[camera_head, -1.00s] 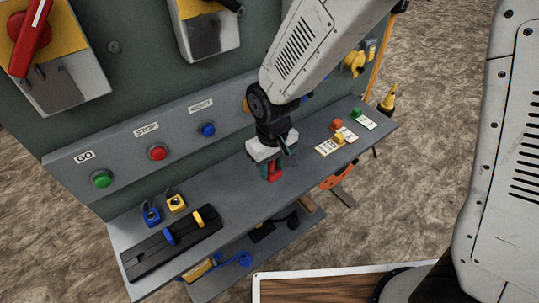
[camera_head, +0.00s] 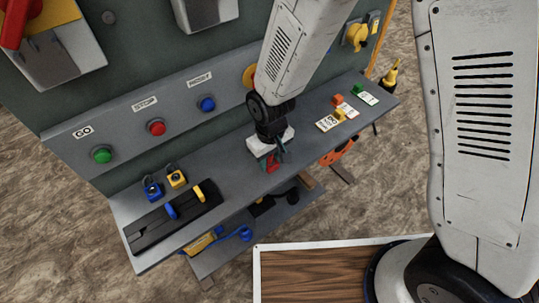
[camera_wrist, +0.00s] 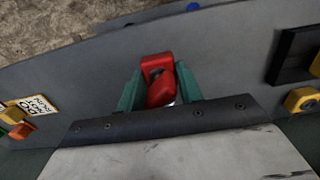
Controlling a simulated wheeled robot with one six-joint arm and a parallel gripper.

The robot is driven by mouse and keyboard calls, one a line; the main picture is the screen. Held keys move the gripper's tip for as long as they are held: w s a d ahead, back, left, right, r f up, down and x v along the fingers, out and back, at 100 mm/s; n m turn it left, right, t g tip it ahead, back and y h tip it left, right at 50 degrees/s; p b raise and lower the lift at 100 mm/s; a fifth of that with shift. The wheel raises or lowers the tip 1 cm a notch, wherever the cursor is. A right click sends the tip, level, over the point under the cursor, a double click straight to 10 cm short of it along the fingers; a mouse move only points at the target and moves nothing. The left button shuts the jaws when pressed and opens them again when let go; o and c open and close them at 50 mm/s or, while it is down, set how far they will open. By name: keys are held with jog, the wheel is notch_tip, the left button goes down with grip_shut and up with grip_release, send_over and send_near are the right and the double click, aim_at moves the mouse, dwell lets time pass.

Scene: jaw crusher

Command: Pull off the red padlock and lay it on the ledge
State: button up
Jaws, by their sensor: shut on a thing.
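The red padlock (camera_head: 272,164) is held between the teal fingers of my gripper (camera_head: 271,158), over the front part of the grey ledge (camera_head: 228,190). In the wrist view the padlock (camera_wrist: 157,66) sits between the two fingertips of my gripper (camera_wrist: 159,82), with its upper end sticking out beyond them. A small piece of shiny metal shows at its lower side. My gripper is shut on the padlock. I cannot tell whether the padlock touches the ledge or hangs just above it.
Left on the ledge are a blue padlock (camera_head: 152,190), a yellow padlock (camera_head: 177,178) and a black rack (camera_head: 172,222). Tags (camera_head: 328,123) with small coloured blocks lie to the right. Green (camera_head: 102,156), red (camera_head: 156,127) and blue (camera_head: 207,104) buttons line the panel behind. The ledge's middle is clear.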

jog(key=shift+f, duration=0.35)
dwell(0.3)
jog(key=o, duration=0.9)
notch_tip(320, 180, up, 8)
jog(key=shift+f, duration=0.15)
jog(key=s+d+r+m, duration=0.2)
jog(key=s+d+r, duration=0.3)
jog(key=d+r, duration=0.3)
jog(key=s+d+r+m+t, duration=0.1)
jog(key=s+d+r+m, duration=0.1)
jog(key=s+d+r, duration=0.4)
jog(key=s+d+r+m, duration=0.2)
jog(key=s+d+r, duration=0.3)
jog(key=d+r, duration=0.5)
jog(key=shift+s+d+m, duration=0.25)
jog(key=shift+d+m, duration=0.05)
jog(key=shift+m, duration=0.1)
